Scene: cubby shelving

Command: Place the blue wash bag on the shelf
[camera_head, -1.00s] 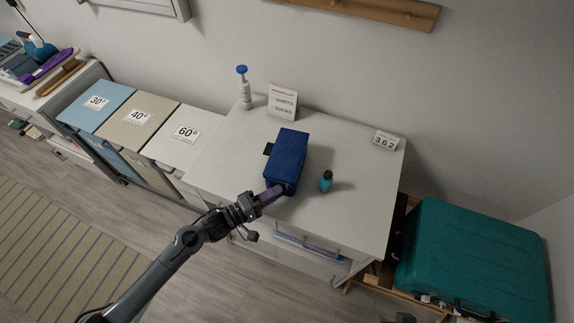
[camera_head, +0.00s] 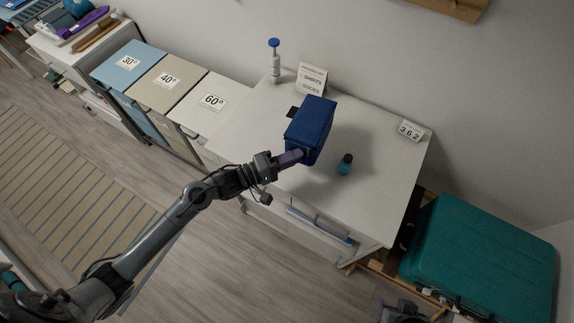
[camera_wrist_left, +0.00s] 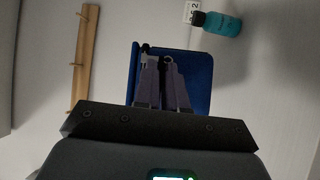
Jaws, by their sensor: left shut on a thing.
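The blue wash bag (camera_head: 311,122) is a dark blue box shape with a small black tab at its left side. My left gripper (camera_head: 301,154) is shut on its near end and holds it tilted above the white cabinet top (camera_head: 365,196), with a shadow below. In the left wrist view the bag (camera_wrist_left: 200,72) fills the space behind the gripper fingers (camera_wrist_left: 157,62). A dark part at the bottom right of the head view looks like my right gripper (camera_head: 402,310); its jaws are unclear. I cannot make out an open cubby shelf for the bag.
A teal bottle (camera_head: 345,164) stands close to the bag's right. A blue-capped pump bottle (camera_head: 275,66), a shirts-and-socks sign (camera_head: 311,79) and a 362 sign (camera_head: 411,130) stand at the back. Lidded bins (camera_head: 168,79) are left, a teal suitcase (camera_head: 480,260) right.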

